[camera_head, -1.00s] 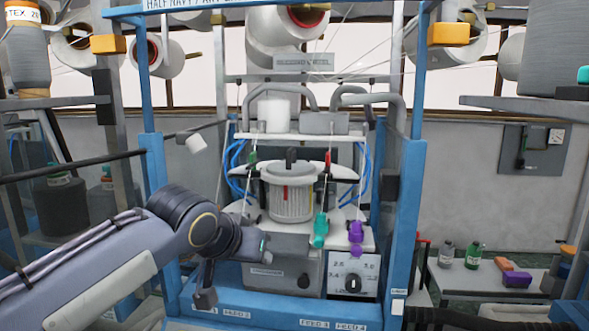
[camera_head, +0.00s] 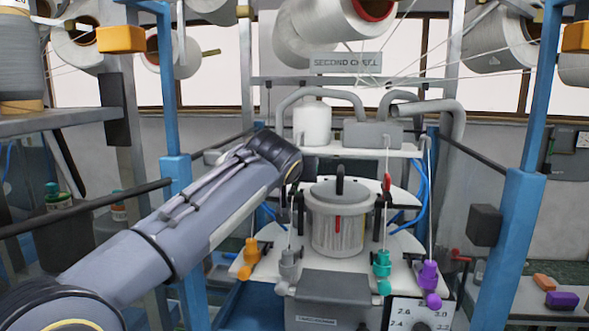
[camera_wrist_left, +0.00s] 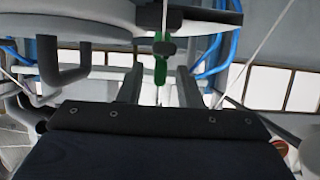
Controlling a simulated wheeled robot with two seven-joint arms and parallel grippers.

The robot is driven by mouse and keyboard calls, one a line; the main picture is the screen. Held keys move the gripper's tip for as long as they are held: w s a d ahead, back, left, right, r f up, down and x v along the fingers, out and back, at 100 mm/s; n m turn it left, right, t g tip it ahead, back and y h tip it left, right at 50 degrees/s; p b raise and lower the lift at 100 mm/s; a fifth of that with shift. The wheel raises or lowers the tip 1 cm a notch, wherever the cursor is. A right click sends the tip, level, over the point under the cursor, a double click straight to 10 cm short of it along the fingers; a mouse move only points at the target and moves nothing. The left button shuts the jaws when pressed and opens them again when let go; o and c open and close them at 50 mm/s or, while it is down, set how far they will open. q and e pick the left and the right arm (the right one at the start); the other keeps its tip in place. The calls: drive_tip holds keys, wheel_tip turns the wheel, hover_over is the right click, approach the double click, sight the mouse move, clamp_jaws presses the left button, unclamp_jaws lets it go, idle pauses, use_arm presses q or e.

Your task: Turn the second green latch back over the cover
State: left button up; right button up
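The round grey cover (camera_head: 324,195), with a black handle on top, sits on the white ribbed cylinder in the middle of the machine. A green latch (camera_wrist_left: 160,68) shows in the left wrist view, hanging by a dark clamp; in the head view my arm hides it. My left gripper (camera_wrist_left: 158,92) has its two fingers apart, one on each side of the green latch, with visible gaps. In the head view my left gripper is at the left of the cover, mostly behind my wrist. A red latch (camera_head: 387,183) stands at the cover's right. My right gripper is not in view.
Orange (camera_head: 249,259), grey (camera_head: 289,266), teal (camera_head: 382,266) and purple (camera_head: 429,283) yarn pieces stand on the white deck. Thin yarns run down near the cover. Blue posts (camera_head: 508,240) flank the machine, and grey hoses (camera_head: 320,96) arch above it.

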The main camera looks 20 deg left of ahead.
use_arm(q)
drive_tip(key=shift+w, duration=0.1)
clamp_jaws()
drive_tip(key=shift+d+f, duration=0.1)
